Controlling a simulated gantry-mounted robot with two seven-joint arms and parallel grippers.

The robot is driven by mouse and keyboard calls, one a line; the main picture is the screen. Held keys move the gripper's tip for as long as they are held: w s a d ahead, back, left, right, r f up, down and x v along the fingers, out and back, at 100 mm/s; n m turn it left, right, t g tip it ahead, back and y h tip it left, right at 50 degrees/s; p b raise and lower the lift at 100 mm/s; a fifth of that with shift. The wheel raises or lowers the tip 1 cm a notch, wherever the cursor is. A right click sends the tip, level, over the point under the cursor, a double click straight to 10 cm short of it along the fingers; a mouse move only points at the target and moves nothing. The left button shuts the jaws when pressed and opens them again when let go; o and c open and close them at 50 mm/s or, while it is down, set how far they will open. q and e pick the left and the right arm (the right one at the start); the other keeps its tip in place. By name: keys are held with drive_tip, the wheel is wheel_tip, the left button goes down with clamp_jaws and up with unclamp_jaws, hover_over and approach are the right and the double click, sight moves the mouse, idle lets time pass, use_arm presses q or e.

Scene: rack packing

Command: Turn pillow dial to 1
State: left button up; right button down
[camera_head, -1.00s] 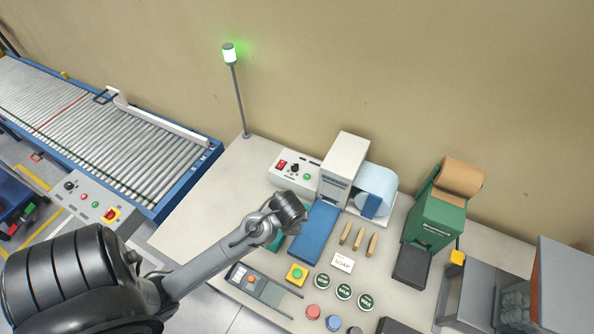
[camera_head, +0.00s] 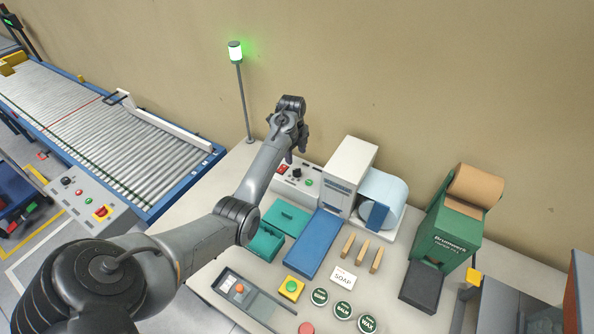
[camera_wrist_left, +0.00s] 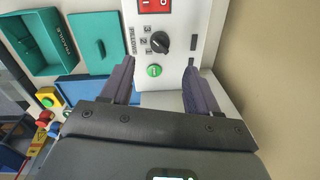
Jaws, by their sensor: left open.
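The pillow dial (camera_wrist_left: 159,42) is a black knob on a white control panel (camera_wrist_left: 182,14), with the numbers 3, 2 and 1 beside it in the left wrist view. I cannot tell surely which number it points at. In the head view the dial (camera_head: 297,173) shows small on the panel (camera_head: 286,182), close to my gripper. My left gripper (camera_wrist_left: 160,70) is open and empty, with its fingertips pointing toward the panel and apart from the dial, which lies beyond and between them. My right gripper is not in view.
A red switch (camera_wrist_left: 154,5) and a green button (camera_wrist_left: 154,71) flank the dial. The white pillow machine (camera_head: 350,170) with its film roll (camera_head: 384,193) stands right of the panel. Teal boxes (camera_head: 286,217) and a blue pad (camera_head: 314,243) lie in front. A signal lamp post (camera_head: 243,100) stands behind left.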

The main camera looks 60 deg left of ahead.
sight(296, 170)
use_arm(q)
drive_tip(key=f, duration=0.9)
drive_tip(key=shift+w, duration=0.2)
drive_tip(key=c, duration=1)
